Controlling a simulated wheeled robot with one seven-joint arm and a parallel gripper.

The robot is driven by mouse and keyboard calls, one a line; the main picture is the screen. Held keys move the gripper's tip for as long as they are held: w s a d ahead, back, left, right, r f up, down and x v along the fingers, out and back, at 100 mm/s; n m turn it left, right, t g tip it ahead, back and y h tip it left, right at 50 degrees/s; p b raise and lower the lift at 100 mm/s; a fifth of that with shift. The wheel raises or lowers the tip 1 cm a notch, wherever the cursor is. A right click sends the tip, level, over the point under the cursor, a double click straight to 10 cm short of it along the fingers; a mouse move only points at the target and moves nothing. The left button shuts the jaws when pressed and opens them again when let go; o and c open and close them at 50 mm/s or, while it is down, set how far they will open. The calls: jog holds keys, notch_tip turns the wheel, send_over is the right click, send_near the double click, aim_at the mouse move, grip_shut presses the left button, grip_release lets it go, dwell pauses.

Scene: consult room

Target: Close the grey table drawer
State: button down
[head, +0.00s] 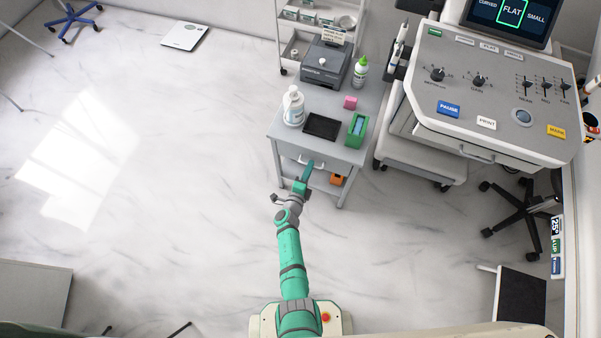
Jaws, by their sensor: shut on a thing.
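The grey table (290,124) stands in the middle of the head view, with its drawer (289,157) on the side facing me. The drawer front looks close to the table's front face; I cannot tell how far it stands out. A light handle runs across the drawer front. My green arm reaches up to it, and my gripper (309,167) is at the handle, shut on it. The fingers hide part of the handle and of the drawer front.
An orange item (337,179) is below. An ultrasound console (480,95) stands right.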

jog(key=shift+w, duration=0.2)
jog(key=c, duration=1.9)
grip_release()
jog(key=shift+d, duration=0.1)
jog(key=v, duration=1.1)
jog(key=shift+w, duration=0.1)
